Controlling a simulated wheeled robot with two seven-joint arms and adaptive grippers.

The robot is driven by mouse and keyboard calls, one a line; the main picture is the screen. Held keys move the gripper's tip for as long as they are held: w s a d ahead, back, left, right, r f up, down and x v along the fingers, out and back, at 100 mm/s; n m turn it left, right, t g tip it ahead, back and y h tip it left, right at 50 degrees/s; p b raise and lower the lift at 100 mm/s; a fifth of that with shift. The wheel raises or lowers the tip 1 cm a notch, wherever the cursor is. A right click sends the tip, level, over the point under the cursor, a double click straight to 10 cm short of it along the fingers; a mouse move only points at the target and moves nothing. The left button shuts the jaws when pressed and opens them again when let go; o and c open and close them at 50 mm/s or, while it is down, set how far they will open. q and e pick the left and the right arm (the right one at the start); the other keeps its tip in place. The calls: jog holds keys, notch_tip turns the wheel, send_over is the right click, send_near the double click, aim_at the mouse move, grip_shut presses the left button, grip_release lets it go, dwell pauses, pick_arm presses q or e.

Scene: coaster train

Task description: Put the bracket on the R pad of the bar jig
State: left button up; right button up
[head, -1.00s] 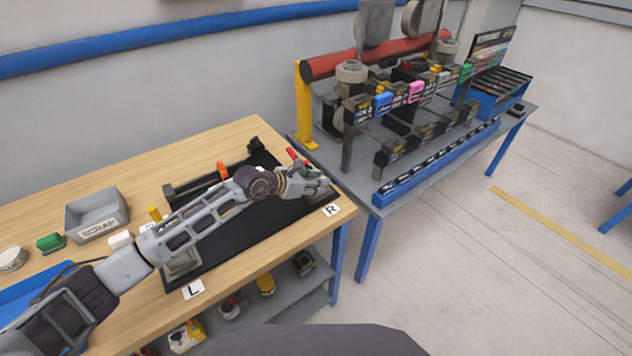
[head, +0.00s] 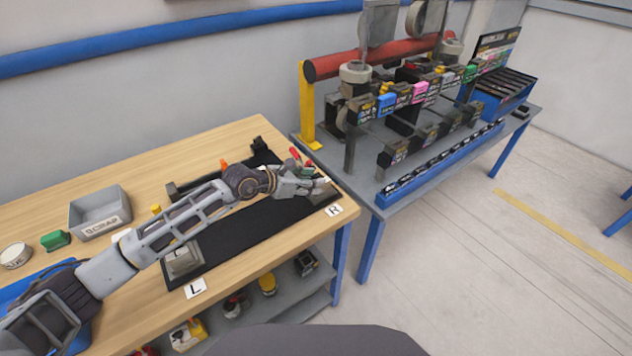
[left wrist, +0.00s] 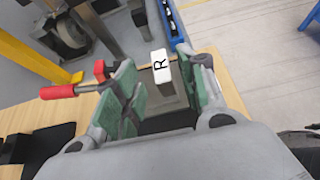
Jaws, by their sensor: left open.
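The bar jig (head: 225,237) is a long black base on the wooden bench, with an L label (head: 195,288) at its near end and an R label (head: 334,210) at its right end. My left gripper (head: 318,186) is over the R end. In the left wrist view its green-padded fingers (left wrist: 165,98) stand apart, on either side of a grey, flat-looking piece (left wrist: 170,98) beside the R label. I cannot tell whether this piece is the bracket, the R pad, or both. A grey block (head: 183,260) sits at the L end. My right gripper is out of view.
A red-handled clamp (left wrist: 72,91) stands close beside my left fingers. A grey scrap bin (head: 100,213), a green object (head: 55,240) and a white round tub (head: 15,255) are at the bench's left. A grey table (head: 365,190) with a rack adjoins at right.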

pick_arm(q)
jog(key=shift+v, duration=0.95)
jog(key=v, duration=0.6)
jog(key=shift+s+a+b, duration=0.15)
jog(key=shift+b, duration=0.3)
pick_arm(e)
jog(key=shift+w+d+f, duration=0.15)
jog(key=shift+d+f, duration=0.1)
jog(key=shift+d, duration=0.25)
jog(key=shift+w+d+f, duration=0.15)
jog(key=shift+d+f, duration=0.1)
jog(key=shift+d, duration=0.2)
